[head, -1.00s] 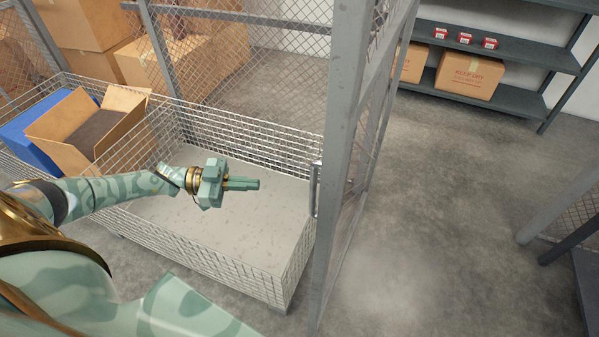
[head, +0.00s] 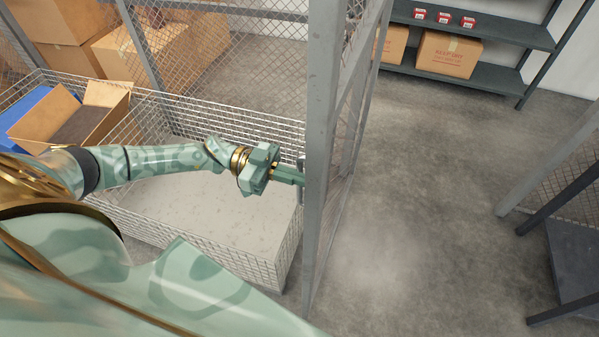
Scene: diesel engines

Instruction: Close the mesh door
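The mesh door (head: 318,120) has a grey metal frame and stands open, its near edge upright in the middle of the head view. Its bar handle (head: 301,163) is on the left face of that edge, partly hidden by my fingers. My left gripper (head: 289,175) reaches in from the left, with its fingertips at the handle. The fingers look close together, but I cannot tell whether they grip the handle or only touch it. My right gripper is not in view.
A wire-mesh crate (head: 282,262) lies below my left arm, left of the door. An open cardboard box (head: 98,115) is at the far left. A shelf (head: 500,78) with boxes stands at the back. The concrete floor (head: 430,190) right of the door is clear.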

